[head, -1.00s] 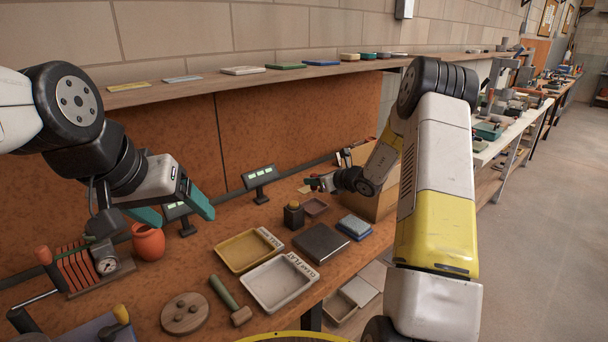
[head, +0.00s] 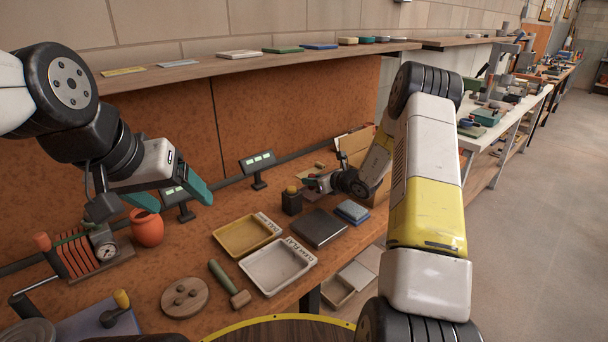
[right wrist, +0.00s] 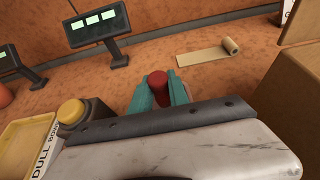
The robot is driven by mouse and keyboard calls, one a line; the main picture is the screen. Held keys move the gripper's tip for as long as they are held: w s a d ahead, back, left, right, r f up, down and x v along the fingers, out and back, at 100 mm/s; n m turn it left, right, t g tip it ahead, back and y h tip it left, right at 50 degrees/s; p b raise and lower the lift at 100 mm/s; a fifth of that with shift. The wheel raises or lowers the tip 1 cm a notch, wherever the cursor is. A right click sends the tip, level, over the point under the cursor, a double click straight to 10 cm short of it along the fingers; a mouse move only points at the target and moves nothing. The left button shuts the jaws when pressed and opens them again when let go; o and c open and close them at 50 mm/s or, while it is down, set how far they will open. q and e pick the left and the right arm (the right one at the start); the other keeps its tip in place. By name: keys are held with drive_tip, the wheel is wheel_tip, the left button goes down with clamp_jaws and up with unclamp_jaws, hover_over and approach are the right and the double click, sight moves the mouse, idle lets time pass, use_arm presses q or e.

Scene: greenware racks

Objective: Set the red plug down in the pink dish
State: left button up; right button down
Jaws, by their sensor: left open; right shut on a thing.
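The red plug (right wrist: 158,82) is between the teal fingers of my right gripper (right wrist: 160,92) in the right wrist view, its round end showing. In the head view my right gripper (head: 308,183) is low over the back of the bench, just right of the black box with a yellow knob. The pink dish (head: 313,196) is mostly hidden by that gripper in the head view, and I cannot make it out in the right wrist view. The exact height of the plug above the dish cannot be told. My left gripper (head: 172,195) is open and empty above the orange jar.
The black box (head: 292,203) stands close to my right gripper. A yellow tray (head: 246,235), a white tray (head: 277,267), a dark slab (head: 318,229) and a blue block (head: 352,211) lie in front. A paper roll (right wrist: 215,50) lies behind, with a cardboard box (right wrist: 287,95) at the right.

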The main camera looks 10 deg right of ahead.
drive_tip(key=shift+f, duration=0.55)
drive_tip(key=c, duration=1.2)
unclamp_jaws()
drive_tip(key=v, duration=0.7)
drive_tip(key=shift+s+d, duration=0.1)
drive_tip(key=s+a+r+n+g+y, duration=0.1)
drive_tip(key=s+a+r+n+g, duration=0.2)
drive_tip(key=s+a+r+n, duration=0.45)
drive_tip(key=s+a+r+n+g+y, duration=0.25)
drive_tip(key=s+a+r+n, duration=0.25)
drive_tip(key=s+r+n, duration=0.5)
drive_tip(key=s+d+r+n+h, duration=0.2)
drive_tip(key=s+n, duration=0.2)
drive_tip(key=s, duration=0.3)
drive_tip(key=s+d+r+n+h, duration=0.2)
drive_tip(key=s+d+n+h, duration=0.1)
drive_tip(key=s, duration=0.3)
drive_tip(key=s+d+r+n+h, duration=0.2)
drive_tip(key=s+n+h, duration=0.1)
drive_tip(key=s+n, duration=0.2)
drive_tip(key=shift+s+d+r+n+t+h, duration=0.15)
drive_tip(key=shift+s, duration=0.5)
drive_tip(key=shift+s+d+r+n+t+h, duration=0.1)
drive_tip(key=shift+s+d+r, duration=0.05)
drive_tip(key=shift+s, duration=0.5)
